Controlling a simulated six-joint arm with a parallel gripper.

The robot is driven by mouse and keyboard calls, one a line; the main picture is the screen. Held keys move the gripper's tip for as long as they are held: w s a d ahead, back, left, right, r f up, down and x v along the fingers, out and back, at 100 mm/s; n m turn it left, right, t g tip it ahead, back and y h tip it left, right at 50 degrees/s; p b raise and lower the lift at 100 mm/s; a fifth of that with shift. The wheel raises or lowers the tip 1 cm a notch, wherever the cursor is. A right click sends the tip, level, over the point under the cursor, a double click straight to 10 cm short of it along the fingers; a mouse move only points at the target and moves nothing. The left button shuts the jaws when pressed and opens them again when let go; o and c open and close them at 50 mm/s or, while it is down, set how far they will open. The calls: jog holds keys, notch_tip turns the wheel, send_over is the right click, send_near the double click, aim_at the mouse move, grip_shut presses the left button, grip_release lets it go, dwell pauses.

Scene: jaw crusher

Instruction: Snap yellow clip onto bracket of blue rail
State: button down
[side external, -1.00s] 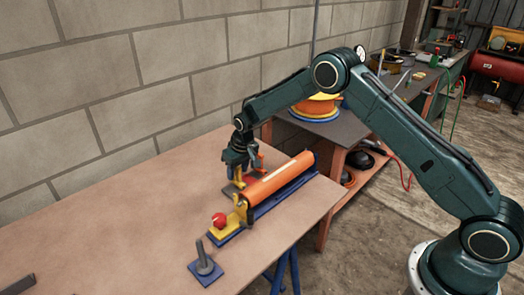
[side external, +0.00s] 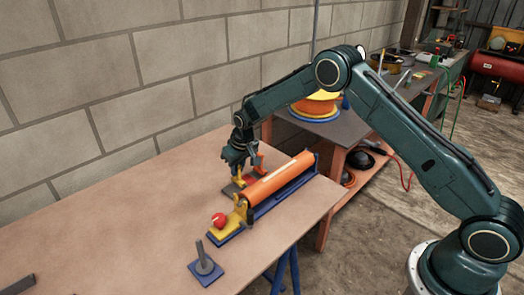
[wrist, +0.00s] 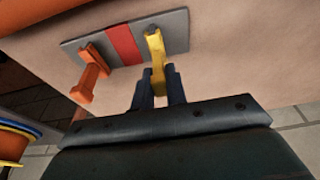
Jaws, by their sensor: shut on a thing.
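The yellow clip (wrist: 157,52) is between the dark fingers of my gripper (wrist: 159,88) in the wrist view. My gripper is shut on its near end, and its far end overlaps the grey plate (wrist: 178,28). I cannot tell whether the clip touches the plate. In the side view the clip (side external: 239,180) shows below my gripper (side external: 237,168). The blue rail (side external: 288,196) lies to the right, with an orange cylinder (side external: 280,177) along it. A yellow bracket piece (side external: 241,208) stands at the rail's near end.
An orange clip (wrist: 92,73) stands on the plate beside the yellow one, with a red stripe (wrist: 125,44) between them. A red ball (side external: 219,219) sits at the rail's near end. A grey post on a blue base (side external: 205,268) stands nearer.

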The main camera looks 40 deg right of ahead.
jog(key=shift+r, duration=0.6)
jog(key=shift+r, duration=0.4)
jog(key=shift+r, duration=0.3)
jog(key=shift+r, duration=0.7)
jog(key=shift+r, duration=0.15)
